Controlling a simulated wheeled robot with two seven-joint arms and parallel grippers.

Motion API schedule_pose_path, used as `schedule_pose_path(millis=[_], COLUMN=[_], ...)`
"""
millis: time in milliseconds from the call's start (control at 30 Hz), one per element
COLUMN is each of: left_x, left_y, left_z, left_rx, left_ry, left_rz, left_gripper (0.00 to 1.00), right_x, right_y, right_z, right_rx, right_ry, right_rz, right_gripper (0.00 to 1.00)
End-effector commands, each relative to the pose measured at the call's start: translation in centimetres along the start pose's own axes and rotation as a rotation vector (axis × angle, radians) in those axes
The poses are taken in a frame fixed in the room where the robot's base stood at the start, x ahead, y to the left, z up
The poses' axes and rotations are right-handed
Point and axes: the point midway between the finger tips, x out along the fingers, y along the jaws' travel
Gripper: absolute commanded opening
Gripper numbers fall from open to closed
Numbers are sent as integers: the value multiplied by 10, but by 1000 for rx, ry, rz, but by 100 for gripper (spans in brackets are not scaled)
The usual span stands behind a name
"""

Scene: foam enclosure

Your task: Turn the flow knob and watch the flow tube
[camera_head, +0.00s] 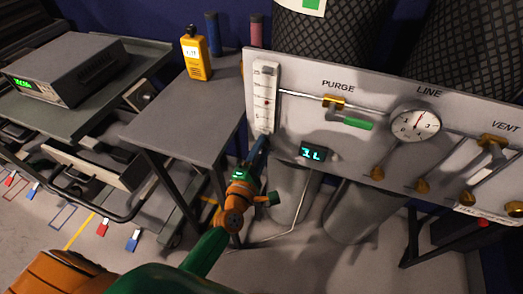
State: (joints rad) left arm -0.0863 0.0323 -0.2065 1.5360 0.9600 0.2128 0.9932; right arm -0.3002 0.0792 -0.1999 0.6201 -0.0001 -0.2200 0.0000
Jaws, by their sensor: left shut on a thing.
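The flow tube (266,92) is a white upright gauge with scale marks and a small dark red float, at the left end of the grey panel. My left gripper (261,142) reaches up from below to the foot of the flow tube. It is shut on the flow knob there, and its fingers hide the knob. A small display (313,153) with glowing cyan characters, which look like "3L", sits to the right of the gripper. My right gripper is not in view.
The panel (300,125) carries a green-handled PURGE valve (347,121), a round LINE gauge (415,123) and a brass VENT valve (493,140). A grey table (185,125) with a yellow handheld meter (195,55) stands left. Dark mesh-covered cylinders stand behind.

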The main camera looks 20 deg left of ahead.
Motion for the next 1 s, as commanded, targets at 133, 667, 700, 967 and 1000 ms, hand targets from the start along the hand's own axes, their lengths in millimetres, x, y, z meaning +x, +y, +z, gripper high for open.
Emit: schedule_pose_path(millis=[133,667,700,967,1000], left_x=[0,0,0,0,0], left_y=[-1,0,0,0,0], left_z=[0,0,0,0,0], left_rx=[-73,-168,-168,-167,-167], left_ry=[0,0,0,0,0], left_rz=[0,0,0,0,0], left_gripper=[0,0,0,52,63], right_x=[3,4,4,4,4], right_y=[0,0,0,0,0], right_z=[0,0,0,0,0], right_rx=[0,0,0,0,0], right_ry=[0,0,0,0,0], right_rz=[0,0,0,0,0], right_gripper=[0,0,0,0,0])
